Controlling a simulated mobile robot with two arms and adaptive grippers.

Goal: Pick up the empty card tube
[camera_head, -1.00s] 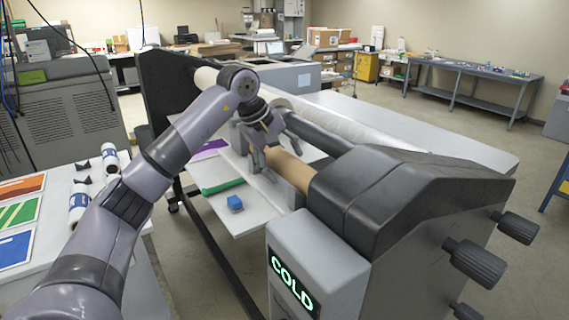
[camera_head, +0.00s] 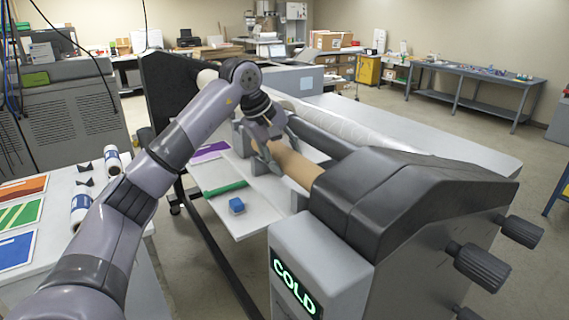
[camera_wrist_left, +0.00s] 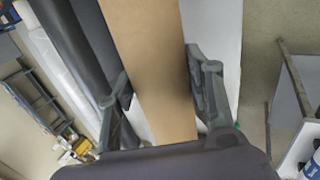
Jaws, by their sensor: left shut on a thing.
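The card tube (camera_head: 299,168) is a plain brown cylinder lying lengthwise in the laminator, along its near side. Its near end meets the dark end housing. My left gripper (camera_head: 268,160) comes down on the tube from above and is shut on it, with a finger on each side. In the left wrist view the brown tube (camera_wrist_left: 150,50) runs between the two dark fingers (camera_wrist_left: 160,95). The tube's far part is hidden behind my gripper and wrist. My right gripper is not in view.
The laminator's dark end housing (camera_head: 400,200) and COLD display (camera_head: 293,287) stand close on the right. Open floor lies beyond.

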